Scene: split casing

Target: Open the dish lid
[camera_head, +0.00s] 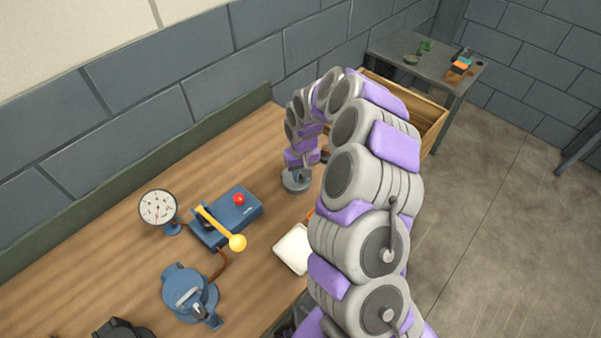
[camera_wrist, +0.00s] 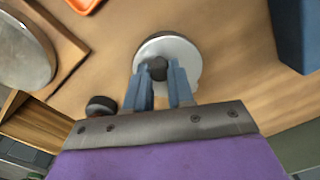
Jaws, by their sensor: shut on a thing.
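My gripper (camera_wrist: 160,72) is shut on the small dark knob (camera_wrist: 158,66) of a round grey dish lid (camera_wrist: 165,45) in the wrist view. Its blue fingers stand on both sides of the knob. In the head view, my gripper (camera_head: 299,172) reaches down to the grey round dish with its lid (camera_head: 296,186) on the wooden workbench. A pale edge shows beside the lid at lower right in the wrist view. I cannot tell whether the lid is seated or raised. My fingers hide part of it.
On the workbench (camera_head: 110,240) stand a dial gauge (camera_head: 157,207), a blue box (camera_head: 236,208) with a red button and yellow lever, a blue casing (camera_head: 187,292) and a white tray (camera_head: 293,249). A small dark round piece (camera_wrist: 101,105) lies near my gripper. A side table (camera_head: 400,50) stands behind.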

